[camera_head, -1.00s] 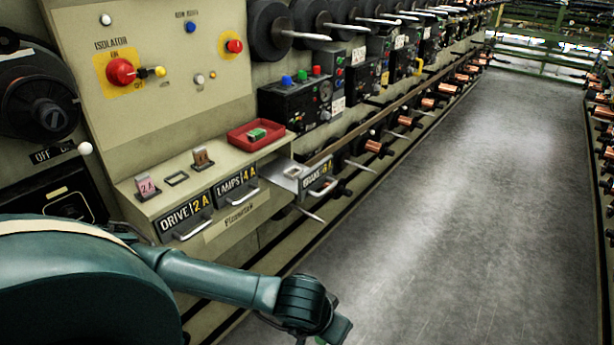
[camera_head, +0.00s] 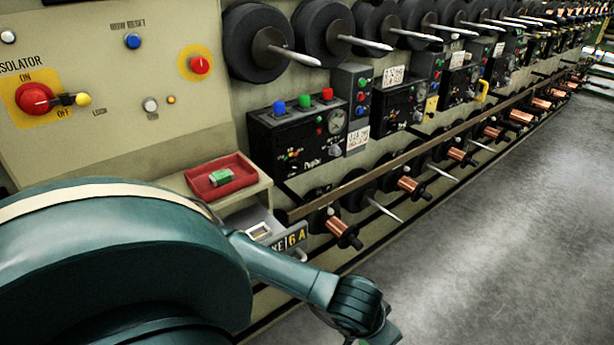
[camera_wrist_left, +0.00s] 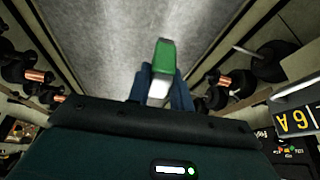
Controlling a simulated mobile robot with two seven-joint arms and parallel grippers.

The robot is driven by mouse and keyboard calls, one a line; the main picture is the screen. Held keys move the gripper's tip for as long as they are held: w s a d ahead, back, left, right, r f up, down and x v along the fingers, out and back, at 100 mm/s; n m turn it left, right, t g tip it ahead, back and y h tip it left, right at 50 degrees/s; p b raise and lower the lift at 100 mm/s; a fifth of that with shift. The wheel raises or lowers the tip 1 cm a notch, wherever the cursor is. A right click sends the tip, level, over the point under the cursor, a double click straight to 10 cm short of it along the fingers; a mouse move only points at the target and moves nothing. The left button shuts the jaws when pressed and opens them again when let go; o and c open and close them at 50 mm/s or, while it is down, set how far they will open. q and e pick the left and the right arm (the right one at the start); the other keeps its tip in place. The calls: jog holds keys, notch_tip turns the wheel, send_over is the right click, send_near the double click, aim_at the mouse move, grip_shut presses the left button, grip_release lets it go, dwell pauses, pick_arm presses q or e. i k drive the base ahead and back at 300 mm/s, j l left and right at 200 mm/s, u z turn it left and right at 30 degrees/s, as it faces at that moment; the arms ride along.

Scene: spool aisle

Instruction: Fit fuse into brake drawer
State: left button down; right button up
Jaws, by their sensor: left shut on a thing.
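The brake drawer (camera_head: 262,231) sticks out of the bench below the red tray in the head view. Its front label, partly hidden by my arm, reads 6 A; the same label (camera_wrist_left: 296,121) shows upside down at the right of the left wrist view. An opening shows in the drawer's top. My left gripper (camera_wrist_left: 161,90) is shut on a green fuse (camera_wrist_left: 164,55) with a pale lower part, held over the grey floor. In the head view this gripper is low at the bottom edge, right of and apart from the drawer. My right gripper is not in view.
A red tray (camera_head: 206,186) on the bench holds another green fuse (camera_head: 221,177). A brown rail (camera_head: 380,166), spindles and copper spools (camera_head: 342,232) line the machine to the right of the drawer. The aisle floor (camera_head: 500,230) is clear.

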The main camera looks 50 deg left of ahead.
aim_at(261, 231)
jog(key=i+z, duration=0.2)
jog(key=i, duration=0.45)
jog(key=i+z, duration=0.25)
jog(key=i, duration=0.45)
jog(key=i+u, duration=0.15)
jog(key=u, duration=0.2)
jog(key=i+u, duration=0.15)
jog(key=u, duration=0.2)
jog(key=i+l+u, duration=0.1)
jog(key=u, duration=3.1)
jog(key=l, duration=0.1)
